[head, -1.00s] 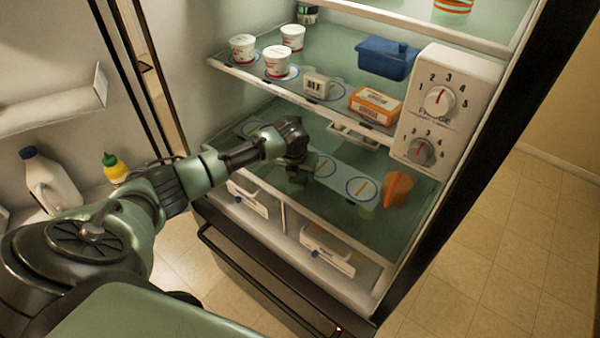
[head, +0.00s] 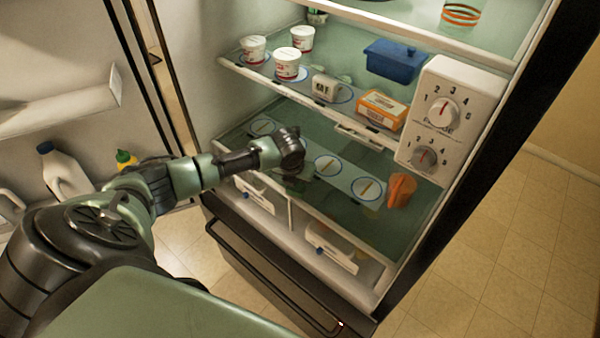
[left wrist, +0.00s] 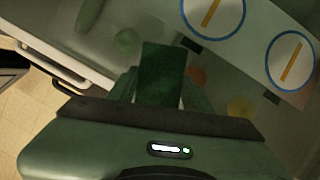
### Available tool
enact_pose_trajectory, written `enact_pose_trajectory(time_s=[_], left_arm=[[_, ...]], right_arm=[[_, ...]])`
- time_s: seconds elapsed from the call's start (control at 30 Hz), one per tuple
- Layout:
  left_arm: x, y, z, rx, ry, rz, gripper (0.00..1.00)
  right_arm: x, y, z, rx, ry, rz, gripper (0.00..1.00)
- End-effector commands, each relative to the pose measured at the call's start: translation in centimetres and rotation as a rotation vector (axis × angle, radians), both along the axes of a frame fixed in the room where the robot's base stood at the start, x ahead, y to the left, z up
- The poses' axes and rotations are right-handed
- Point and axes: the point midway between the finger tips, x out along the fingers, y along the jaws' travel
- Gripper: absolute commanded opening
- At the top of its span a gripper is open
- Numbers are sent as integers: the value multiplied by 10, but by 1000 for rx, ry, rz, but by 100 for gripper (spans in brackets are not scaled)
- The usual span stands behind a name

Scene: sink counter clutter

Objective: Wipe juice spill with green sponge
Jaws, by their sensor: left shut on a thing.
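My left gripper (head: 292,168) reaches into the open fridge, low over the glass shelf with the circle-marked strip. In the left wrist view, the gripper (left wrist: 160,92) is shut on a dark green block, the green sponge (left wrist: 163,72). In the head view the sponge is mostly hidden under the wrist. Faint orange patches (left wrist: 240,106) show on the glass to the right of the sponge in the wrist view; I cannot tell whether they are juice or reflections. An orange cup-like container (head: 401,190) is at the right of this shelf. My right gripper is not in view.
The shelf above holds white cups (head: 287,64), a small white box (head: 325,88), an orange box (head: 381,108) and a blue lidded dish (head: 391,60). A white dial panel (head: 448,118) stands at right. Drawers (head: 330,246) lie below. A milk jug (head: 62,174) is in the door.

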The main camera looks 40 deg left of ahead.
Motion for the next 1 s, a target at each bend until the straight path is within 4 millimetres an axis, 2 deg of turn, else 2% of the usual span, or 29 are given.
enact_pose_trajectory(time_s=[0.5, 0.87, 1.0], left_arm=[[38, -4, -6, 0, -2, 0, 6], [40, -4, -5, -2, -1, -1, 6], [40, -4, 2, -2, -1, -1, 6]], right_arm=[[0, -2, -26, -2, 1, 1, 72], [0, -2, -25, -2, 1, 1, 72], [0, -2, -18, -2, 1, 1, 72]])
